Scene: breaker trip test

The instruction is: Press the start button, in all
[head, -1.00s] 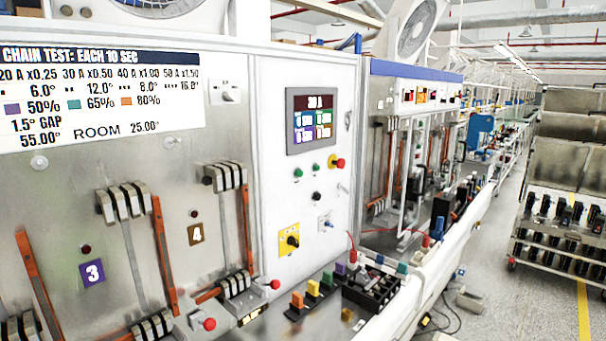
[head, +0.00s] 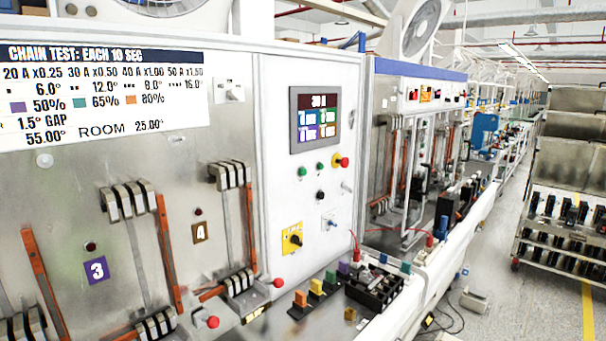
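Two green buttons, a left one (head: 302,171) and a right one (head: 320,166), sit side by side on the white control panel (head: 285,110), below the dark display (head: 315,119). I cannot read which one is the start button. A red mushroom button on a yellow base (head: 341,161) is to their right. A black button (head: 320,195) is below them. My gripper is not in view, and nothing covers the panel.
A yellow rotary switch (head: 292,239) is lower on the panel. Colored blocks and a black device (head: 374,287) stand on the bench below. A loaded rack (head: 560,240) is at right, with a cable on the floor.

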